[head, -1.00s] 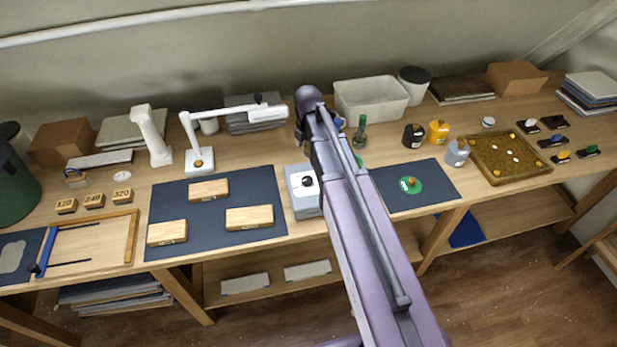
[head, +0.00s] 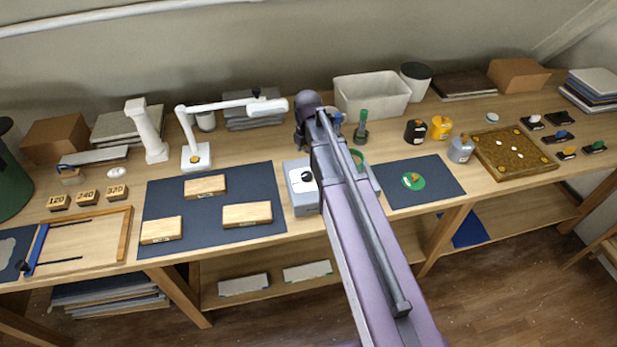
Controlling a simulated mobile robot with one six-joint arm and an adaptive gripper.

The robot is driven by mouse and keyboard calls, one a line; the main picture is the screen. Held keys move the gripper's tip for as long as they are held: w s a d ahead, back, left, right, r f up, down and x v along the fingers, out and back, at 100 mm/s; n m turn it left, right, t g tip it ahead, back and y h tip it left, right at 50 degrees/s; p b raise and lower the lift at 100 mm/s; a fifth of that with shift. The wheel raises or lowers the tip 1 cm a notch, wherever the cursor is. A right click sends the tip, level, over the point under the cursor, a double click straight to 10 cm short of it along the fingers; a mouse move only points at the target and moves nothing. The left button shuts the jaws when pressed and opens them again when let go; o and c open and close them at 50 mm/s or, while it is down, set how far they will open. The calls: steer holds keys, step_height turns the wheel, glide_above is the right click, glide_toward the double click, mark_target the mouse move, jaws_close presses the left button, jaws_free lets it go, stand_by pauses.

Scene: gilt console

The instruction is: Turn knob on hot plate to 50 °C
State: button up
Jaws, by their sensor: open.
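The hot plate is a grey box (head: 306,207) near the front edge of the table, just right of the dark blue mat. Its white face carries a black knob (head: 306,176). The knob's pointer and scale are too small to read. My arm crosses in front of the box's right side, and a grey edge shows beyond the arm. My gripper's fingers are hidden behind my arm and wrist, so its distance from the knob cannot be seen.
Wooden blocks (head: 247,214) lie on the blue mat (head: 265,178) to the left. A white lamp (head: 197,155) stands behind them. A green-topped bottle (head: 361,128) stands behind the arm's right side. A second mat (head: 440,175) lies to the right.

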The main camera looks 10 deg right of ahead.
mark_target(308, 174)
steer(key=shift+f+b, duration=4.25)
steer(key=shift+f, duration=0.3)
steer(key=c, duration=1.1)
steer(key=shift+d, duration=0.15)
steer(key=shift+c, duration=0.2)
